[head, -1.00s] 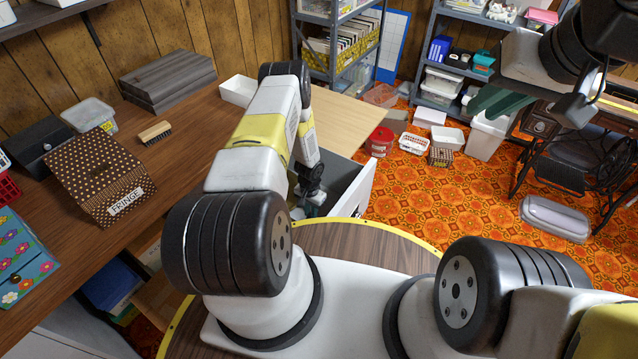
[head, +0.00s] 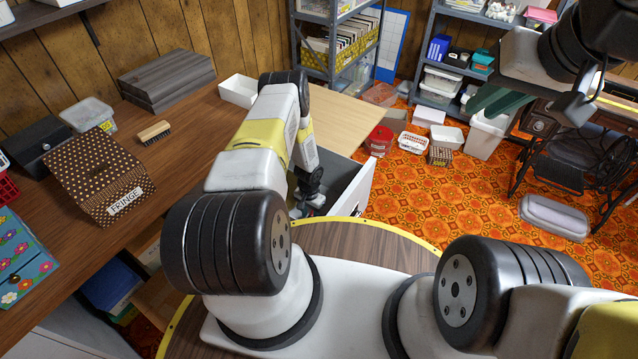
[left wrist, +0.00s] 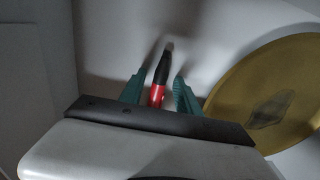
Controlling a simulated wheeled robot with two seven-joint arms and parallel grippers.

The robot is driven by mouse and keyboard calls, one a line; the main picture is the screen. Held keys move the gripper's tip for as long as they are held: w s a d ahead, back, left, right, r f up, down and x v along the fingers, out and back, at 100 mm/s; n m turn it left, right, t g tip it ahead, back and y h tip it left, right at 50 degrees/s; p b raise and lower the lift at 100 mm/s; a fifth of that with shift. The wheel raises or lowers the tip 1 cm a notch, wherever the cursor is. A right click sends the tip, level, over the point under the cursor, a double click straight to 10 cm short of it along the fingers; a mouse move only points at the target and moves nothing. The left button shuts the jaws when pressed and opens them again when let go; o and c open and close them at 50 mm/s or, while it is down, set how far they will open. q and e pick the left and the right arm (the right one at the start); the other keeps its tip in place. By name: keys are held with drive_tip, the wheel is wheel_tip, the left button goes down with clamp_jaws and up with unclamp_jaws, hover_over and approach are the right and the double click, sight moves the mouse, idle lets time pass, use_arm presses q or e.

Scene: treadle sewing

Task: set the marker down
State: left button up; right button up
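The marker (left wrist: 157,94), red with a black end, shows in the left wrist view between the two green fingers of my left gripper (left wrist: 160,80). Narrow gaps show on both sides of it, so the fingers look open around it. It lies on or just over a pale surface.
A round gold-coloured thing (left wrist: 270,95) lies close to the right of my left gripper. A wooden desk (head: 190,150) holds a polka-dot fringe box (head: 98,178), a brush (head: 155,132) and a white tray (head: 238,91). Shelves and floor boxes stand behind.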

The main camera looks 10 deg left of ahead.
use_arm(q)
wheel_tip(320, 180, up, 48)
drive_tip(key=w+n+t, duration=0.2)
drive_tip(key=t, duration=0.1)
drive_tip(key=s+d+r+n+t+h, duration=0.1)
drive_tip(key=s+d+r+t, duration=0.15)
drive_tip(key=s+r, duration=1.55)
drive_tip(key=s+d+r+h, duration=0.1)
drive_tip(key=s+d+r, duration=0.1)
drive_tip(key=s+r, duration=0.2)
drive_tip(key=s, duration=0.3)
drive_tip(key=shift+s+d+r+t, duration=0.15)
drive_tip(key=shift+d+r+t, duration=0.15)
drive_tip(key=shift+d+t, duration=0.1)
